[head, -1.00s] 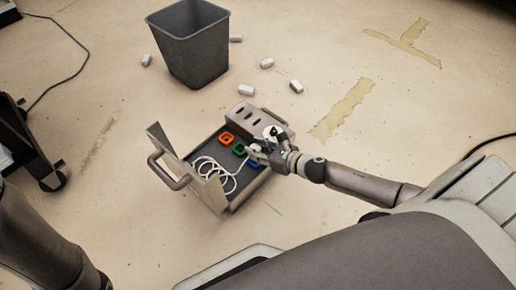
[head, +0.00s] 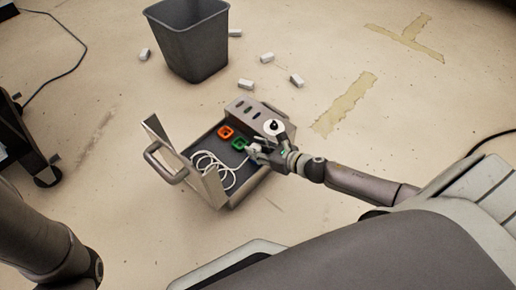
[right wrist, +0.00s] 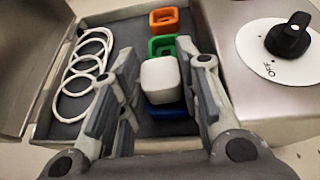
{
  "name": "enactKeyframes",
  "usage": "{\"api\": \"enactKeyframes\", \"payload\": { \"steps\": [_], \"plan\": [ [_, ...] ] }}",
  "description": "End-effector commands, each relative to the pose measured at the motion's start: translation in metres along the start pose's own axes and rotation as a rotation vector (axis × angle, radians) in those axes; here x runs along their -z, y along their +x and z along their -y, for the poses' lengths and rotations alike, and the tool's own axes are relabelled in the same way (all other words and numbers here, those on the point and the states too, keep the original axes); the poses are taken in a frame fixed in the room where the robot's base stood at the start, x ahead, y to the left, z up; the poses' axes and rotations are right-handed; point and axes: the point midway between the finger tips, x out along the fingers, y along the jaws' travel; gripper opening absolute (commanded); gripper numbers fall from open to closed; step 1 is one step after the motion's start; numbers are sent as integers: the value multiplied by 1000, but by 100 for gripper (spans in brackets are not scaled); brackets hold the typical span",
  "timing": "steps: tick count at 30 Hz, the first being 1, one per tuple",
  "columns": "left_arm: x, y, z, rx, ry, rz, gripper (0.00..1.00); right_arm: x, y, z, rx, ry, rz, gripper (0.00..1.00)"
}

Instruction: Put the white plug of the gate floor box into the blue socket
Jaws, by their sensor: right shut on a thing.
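The gate floor box (head: 208,200) lies open on the floor, a grey-lined tray with its lid standing up at the left. The white plug (right wrist: 162,80) is held between the fingers of my right gripper (head: 254,150). The blue socket (right wrist: 166,111) shows in the right wrist view just below the plug, partly covered by it. Whether the plug touches the socket or is in it, I cannot tell. The white cord (head: 210,163) lies coiled in the tray. In the head view the gripper hides the blue socket. My left gripper is out of view.
Orange (head: 226,131) and green (head: 239,145) sockets line up beyond the blue one. A slotted metal panel with a black knob (right wrist: 288,38) on a white disc stands beside them. A grey bin (head: 188,45) and several white blocks are behind.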

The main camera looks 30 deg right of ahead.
Motion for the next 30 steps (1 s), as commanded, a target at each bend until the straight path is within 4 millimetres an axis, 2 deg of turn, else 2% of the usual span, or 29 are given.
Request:
{"api": "enactKeyframes", "payload": {
  "steps": [19,20,21,25,30],
  "plan": [
    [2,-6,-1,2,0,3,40,7,3,0,0,-1,1,7],
    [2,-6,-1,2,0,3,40,7,3,0,0,-1,1,33],
    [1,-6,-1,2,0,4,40,6,3,0,0,-1,1,38],
    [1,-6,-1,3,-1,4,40,6,3,0,-1,0,1,55],
    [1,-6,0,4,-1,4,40,6,2,2,3,-1,0,57]
  ]
}}
